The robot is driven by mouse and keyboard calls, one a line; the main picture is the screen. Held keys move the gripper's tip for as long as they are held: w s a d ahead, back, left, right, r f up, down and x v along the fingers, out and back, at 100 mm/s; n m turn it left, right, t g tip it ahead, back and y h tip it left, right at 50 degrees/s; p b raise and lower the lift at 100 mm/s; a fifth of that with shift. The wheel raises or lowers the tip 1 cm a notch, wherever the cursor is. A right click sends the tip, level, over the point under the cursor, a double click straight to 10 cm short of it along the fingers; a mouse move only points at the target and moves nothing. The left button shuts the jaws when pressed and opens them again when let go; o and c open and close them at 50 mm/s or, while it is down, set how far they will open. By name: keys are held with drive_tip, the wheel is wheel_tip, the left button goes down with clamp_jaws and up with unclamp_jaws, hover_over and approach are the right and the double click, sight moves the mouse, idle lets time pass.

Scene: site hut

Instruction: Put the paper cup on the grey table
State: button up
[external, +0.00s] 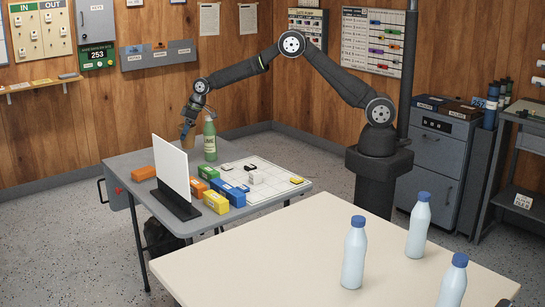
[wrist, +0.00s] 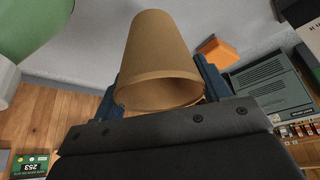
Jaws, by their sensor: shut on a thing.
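The paper cup (wrist: 158,45) is plain tan-brown. In the wrist view it sits between the two fingers of my gripper (wrist: 162,85), which is shut on it. Its open rim faces the camera and its narrower end points away. In the external view my gripper (external: 190,119) holds the cup (external: 187,131) at the far side of the grey table (external: 130,163), just left of a green bottle (external: 210,142). I cannot tell whether the cup touches the tabletop.
A cream table (external: 270,262) with 3 blue-capped bottles is in front.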

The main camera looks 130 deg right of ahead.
wheel_tip(320, 180, down, 8)
drive_tip(key=shift+f, duration=0.15)
drive_tip(key=shift+f, duration=0.15)
drive_tip(key=o, duration=0.9)
drive_tip(key=r, duration=0.6)
drive_tip(key=s+r, duration=0.1)
drive_tip(key=r, duration=0.3)
drive_tip(key=shift+a, duration=0.35)
